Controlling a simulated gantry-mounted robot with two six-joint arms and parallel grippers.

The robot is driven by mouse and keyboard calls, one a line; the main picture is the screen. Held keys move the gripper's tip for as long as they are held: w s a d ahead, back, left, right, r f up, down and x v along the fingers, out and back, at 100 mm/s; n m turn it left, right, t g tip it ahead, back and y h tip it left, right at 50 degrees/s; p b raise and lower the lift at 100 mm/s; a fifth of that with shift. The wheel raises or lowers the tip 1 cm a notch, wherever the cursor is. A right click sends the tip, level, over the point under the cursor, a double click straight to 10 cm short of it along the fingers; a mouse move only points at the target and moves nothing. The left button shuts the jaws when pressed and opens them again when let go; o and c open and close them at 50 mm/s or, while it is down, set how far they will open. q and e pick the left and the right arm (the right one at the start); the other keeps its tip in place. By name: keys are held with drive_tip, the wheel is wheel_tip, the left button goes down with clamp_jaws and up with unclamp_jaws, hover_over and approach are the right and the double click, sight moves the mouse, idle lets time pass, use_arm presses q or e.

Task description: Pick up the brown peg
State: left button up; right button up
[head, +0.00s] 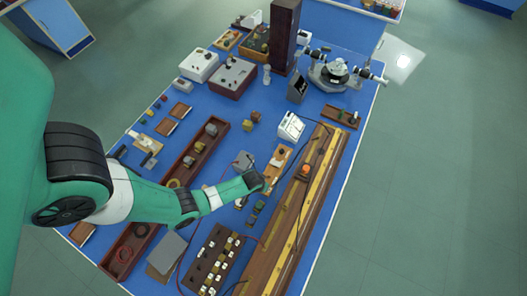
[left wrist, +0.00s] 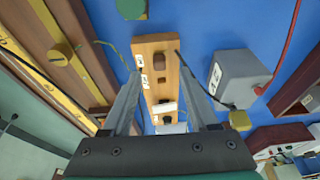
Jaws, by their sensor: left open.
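A light wooden board (left wrist: 146,52) lies on the blue bench and carries several small parts. Two small brown pieces stand on it, one nearer its end (left wrist: 159,61) and one a little farther along (left wrist: 161,80); I cannot tell which is the brown peg. A white block (left wrist: 165,107) and a dark knob (left wrist: 168,120) are also on the board. My left gripper (left wrist: 160,66) is open, its fingers on either side of the board in the left wrist view, with nothing held. In the head view the board (head: 280,158) is partly hidden by my left gripper (head: 268,186). My right gripper is not in view.
A long wooden rail with yellow strips (head: 293,215) lies to the right of the board. A grey box (left wrist: 246,77) stands close beside it, with wires nearby. A white meter (head: 290,126) is behind it. A brown block with several terminals (head: 207,262) is in front.

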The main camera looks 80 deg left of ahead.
use_arm(q)
drive_tip(key=b+x, duration=0.4)
drive_tip(key=x, duration=0.1)
drive_tip(key=shift+w+f+b, duration=0.1)
drive_tip(key=shift+b, duration=0.25)
drive_tip(key=shift+c, duration=0.2)
clamp_jaws()
